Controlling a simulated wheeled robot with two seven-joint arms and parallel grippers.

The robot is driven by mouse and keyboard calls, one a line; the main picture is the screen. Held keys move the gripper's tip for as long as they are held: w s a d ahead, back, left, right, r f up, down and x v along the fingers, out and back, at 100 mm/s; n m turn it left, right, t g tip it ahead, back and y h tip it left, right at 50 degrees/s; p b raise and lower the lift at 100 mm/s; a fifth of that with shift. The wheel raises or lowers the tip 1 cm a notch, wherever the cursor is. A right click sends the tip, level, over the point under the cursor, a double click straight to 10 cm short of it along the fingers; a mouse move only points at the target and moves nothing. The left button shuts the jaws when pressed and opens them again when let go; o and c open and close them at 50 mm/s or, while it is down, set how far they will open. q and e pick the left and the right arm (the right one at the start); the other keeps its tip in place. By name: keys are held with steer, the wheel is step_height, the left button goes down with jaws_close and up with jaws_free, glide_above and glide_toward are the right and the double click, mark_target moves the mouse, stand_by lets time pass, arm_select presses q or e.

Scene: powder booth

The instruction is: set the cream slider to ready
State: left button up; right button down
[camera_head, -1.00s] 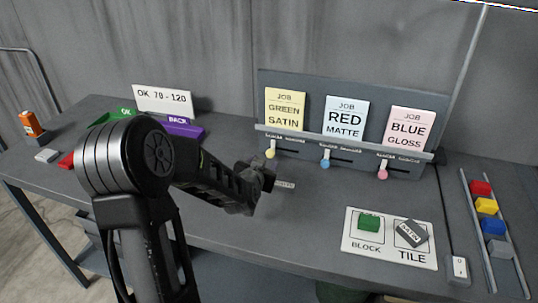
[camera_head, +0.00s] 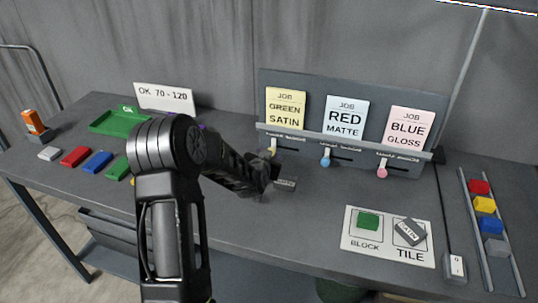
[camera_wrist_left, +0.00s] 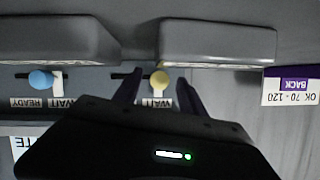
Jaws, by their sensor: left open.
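The cream slider's knob (camera_head: 273,152) is under the yellow GREEN SATIN card (camera_head: 285,108) on the grey job board (camera_head: 310,85). In the left wrist view, which shows labels upside down, the knob (camera_wrist_left: 160,78) is by a WAIT label (camera_wrist_left: 156,102); its READY label is hidden. My left gripper (camera_head: 270,172) is open just in front of the knob. In the wrist view its two fingers (camera_wrist_left: 158,90) stand on either side of the knob with gaps; whether they reach it in depth I cannot tell. My right gripper is not in view.
The blue knob (camera_head: 325,161) and pink knob (camera_head: 382,172) are on the same board to the right. A grey labelled piece (camera_head: 286,184) lies beside my gripper. A BLOCK/TILE card (camera_head: 388,252) lies at the front right. A green tray (camera_head: 115,123) stands at the left.

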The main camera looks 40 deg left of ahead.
arm_select(q)
steer(key=shift+c, duration=0.6)
jaws_close()
stand_by(0.7)
